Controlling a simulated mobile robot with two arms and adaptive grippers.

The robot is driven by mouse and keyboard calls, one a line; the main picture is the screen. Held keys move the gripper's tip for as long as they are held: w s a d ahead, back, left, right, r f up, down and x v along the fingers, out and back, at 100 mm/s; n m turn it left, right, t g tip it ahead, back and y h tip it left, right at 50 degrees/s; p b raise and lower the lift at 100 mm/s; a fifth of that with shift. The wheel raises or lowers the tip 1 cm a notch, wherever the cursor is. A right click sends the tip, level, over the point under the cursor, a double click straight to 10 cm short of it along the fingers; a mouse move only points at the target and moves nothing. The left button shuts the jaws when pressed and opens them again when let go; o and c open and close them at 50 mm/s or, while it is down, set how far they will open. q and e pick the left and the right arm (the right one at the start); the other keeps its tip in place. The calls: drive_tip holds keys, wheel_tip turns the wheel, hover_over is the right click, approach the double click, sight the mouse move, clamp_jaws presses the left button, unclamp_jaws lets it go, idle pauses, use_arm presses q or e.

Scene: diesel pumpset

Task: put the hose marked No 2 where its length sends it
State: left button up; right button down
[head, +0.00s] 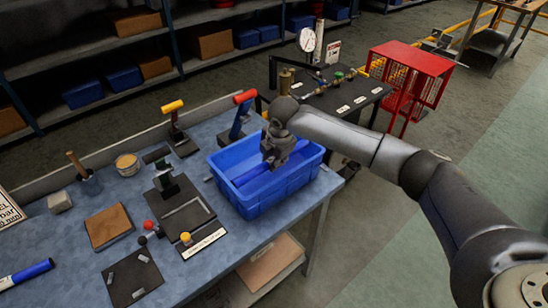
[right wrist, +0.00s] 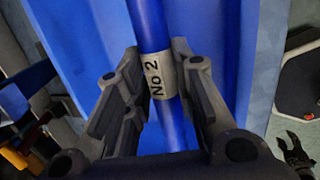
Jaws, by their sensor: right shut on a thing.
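The blue hose marked No 2 (right wrist: 151,30) lies along the inside of a blue bin (head: 254,207). Its white tag (right wrist: 160,75) faces up in the right wrist view. My right gripper (right wrist: 158,85) is shut on this hose at the tag, one finger on each side. In the head view, my right gripper (head: 272,160) reaches down into the bin and hides much of the hose. A dark claw, apparently my left gripper (right wrist: 290,145), shows small at the right of the wrist view with its fingers apart.
Another blue hose (head: 28,273) with a white part lies at the bench's left front. A crimping stand (head: 165,185), red- and yellow-handled tools and a brown block (head: 108,226) stand left of the bin. A dark fitting table (head: 345,95) and a red mesh cage (head: 405,80) stand behind.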

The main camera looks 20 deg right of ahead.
drive_tip(key=shift+f, duration=0.1)
drive_tip(key=shift+f, duration=0.45)
drive_tip(key=c, duration=1.2)
unclamp_jaws()
drive_tip(key=shift+c, duration=0.2)
drive_tip(key=shift+r, duration=0.3)
drive_tip(key=b+v, duration=0.1)
drive_tip(key=v, duration=1.1)
drive_tip(key=shift+r, duration=0.3)
